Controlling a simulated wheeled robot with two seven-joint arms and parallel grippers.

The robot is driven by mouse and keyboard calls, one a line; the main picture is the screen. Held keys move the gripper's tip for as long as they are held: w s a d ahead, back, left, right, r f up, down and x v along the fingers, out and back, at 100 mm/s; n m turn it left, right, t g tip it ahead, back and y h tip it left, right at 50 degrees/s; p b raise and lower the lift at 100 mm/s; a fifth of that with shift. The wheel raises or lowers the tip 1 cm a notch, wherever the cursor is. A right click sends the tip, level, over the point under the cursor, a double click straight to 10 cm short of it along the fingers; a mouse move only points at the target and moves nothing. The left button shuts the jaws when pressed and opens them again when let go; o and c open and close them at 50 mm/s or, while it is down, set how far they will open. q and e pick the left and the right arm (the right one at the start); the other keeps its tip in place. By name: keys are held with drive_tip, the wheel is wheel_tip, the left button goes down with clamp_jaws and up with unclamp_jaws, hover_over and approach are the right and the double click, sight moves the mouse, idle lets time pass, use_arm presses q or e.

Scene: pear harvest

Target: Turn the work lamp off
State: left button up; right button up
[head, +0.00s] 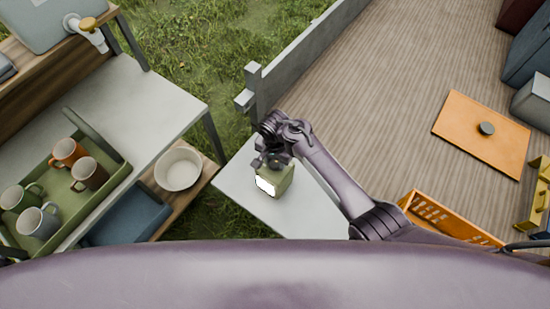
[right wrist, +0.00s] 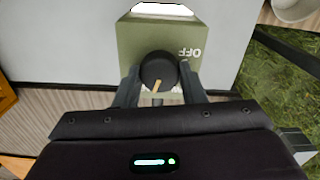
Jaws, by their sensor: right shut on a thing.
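The green work lamp (head: 274,186) stands on a small white table (head: 307,216) in the head view, its front panel glowing white. My right gripper (head: 270,160) is at the lamp's back edge. In the right wrist view the lamp's green housing (right wrist: 128,45) carries a black round knob (right wrist: 158,72) with a tan pointer mark, and white "OFF" lettering to its right. The pointer aims down and slightly left, away from the lettering. My right gripper (right wrist: 159,86) is shut on the knob, a finger on either side. A lit white strip shows at the top of the lamp. My left gripper is not in view.
A green tray (head: 115,183) with several mugs sits on the left table. A white bowl (head: 178,168) is on a wooden shelf beside it. An orange crate (head: 450,220) and an orange board (head: 483,135) are at right. A grey rail (head: 300,58) runs behind the lamp.

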drive_tip(key=n, duration=0.2)
drive_tip(key=shift+n+p, duration=0.4)
drive_tip(key=n, duration=0.3)
drive_tip(key=shift+n+p, duration=0.3)
drive_tip(key=shift+p, duration=0.05)
drive_tip(key=n, duration=0.6)
drive_tip(key=shift+p, duration=0.3)
drive_tip(key=n, duration=0.6)
drive_tip(key=shift+f+n, duration=0.1)
drive_tip(key=shift+n, duration=0.3)
drive_tip(key=n+b, duration=0.1)
drive_tip(key=n, duration=0.5)
drive_tip(key=shift+s, duration=0.1)
drive_tip(key=o, duration=1)
